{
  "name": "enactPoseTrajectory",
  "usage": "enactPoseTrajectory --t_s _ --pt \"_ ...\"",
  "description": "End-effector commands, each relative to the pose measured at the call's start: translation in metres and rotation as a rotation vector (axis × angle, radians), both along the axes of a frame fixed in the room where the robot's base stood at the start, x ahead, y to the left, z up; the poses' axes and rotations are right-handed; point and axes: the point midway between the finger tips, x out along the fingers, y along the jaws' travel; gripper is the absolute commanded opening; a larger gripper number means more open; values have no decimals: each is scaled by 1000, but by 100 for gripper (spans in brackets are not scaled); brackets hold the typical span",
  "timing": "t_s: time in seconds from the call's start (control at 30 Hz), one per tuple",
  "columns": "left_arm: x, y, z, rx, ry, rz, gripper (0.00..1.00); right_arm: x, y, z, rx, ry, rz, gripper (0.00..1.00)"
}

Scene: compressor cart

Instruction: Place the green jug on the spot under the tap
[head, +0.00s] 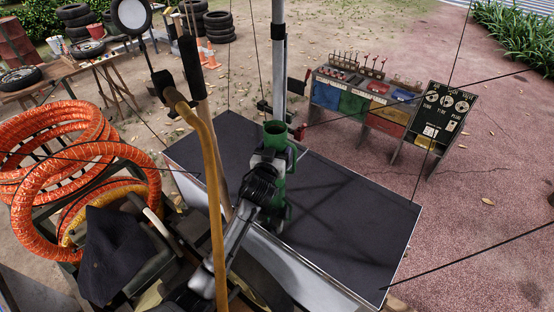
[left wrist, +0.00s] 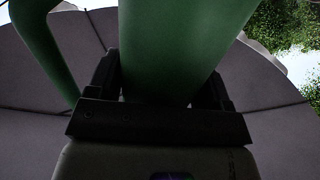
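The green jug (head: 277,188) stands upright over the dark cart top, its open mouth up and its handle on the right in the head view. My left gripper (head: 268,166) is around the jug's body. In the left wrist view the jug (left wrist: 170,45) fills the space between the fingers of the left gripper (left wrist: 162,92), with the handle at the left. The gripper looks shut on the body. Whether the jug's base touches the top is hard to tell. A small red part (head: 299,131) shows behind the jug, possibly the tap. I cannot make out the spot. My right gripper is not in view.
The dark cart top (head: 350,210) is bare to the right of the jug. A grey post (head: 279,60) rises behind it. A yellow-brown curved pole (head: 213,190) and orange coiled hoses (head: 60,150) stand at the left. A rack with coloured bins (head: 355,105) stands beyond the cart.

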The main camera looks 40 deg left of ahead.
Motion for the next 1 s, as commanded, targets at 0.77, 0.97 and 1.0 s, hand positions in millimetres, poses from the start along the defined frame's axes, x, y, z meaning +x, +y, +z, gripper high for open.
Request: enactPoseTrajectory --t_s 0.77,0.97,1.0 --pt "0 0 14 1 -5 1 39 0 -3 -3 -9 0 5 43" --pt "-1 -7 44 -2 -6 -3 39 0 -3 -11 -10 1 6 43" --pt "-4 -15 48 -3 -6 -3 39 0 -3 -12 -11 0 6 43"
